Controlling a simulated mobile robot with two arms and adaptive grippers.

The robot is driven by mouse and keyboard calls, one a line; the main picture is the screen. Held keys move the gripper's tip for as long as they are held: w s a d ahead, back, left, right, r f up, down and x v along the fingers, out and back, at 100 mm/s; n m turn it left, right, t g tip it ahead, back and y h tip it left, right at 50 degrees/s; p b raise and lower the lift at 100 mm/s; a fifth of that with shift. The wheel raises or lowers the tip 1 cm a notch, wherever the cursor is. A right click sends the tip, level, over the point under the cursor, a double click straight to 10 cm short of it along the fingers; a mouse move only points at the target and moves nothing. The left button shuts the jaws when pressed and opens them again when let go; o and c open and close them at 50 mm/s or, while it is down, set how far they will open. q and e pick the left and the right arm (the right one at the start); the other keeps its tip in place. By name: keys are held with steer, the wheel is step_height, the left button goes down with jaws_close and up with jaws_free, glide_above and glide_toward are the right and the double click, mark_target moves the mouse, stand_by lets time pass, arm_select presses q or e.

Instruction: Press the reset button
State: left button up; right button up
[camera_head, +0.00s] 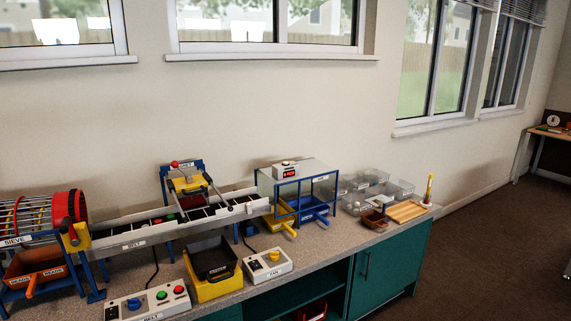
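No button with a readable "reset" label shows. A small white box with a red display (286,170) stands on the clear-sided blue frame and has a dark knob or button on top. The white belt control box (147,303) at the front edge carries a red button, a green button and a blue knob. The white fan control box (267,264) has a yellow knob or button. Neither of my grippers is in view.
A long counter (335,243) holds everything. The red sieve drum (70,206) is at left, with the conveyor belt (170,224) beside it. A black tray sits on a yellow bin (213,290). Clear bins (396,187) and a wooden board (407,211) are at right.

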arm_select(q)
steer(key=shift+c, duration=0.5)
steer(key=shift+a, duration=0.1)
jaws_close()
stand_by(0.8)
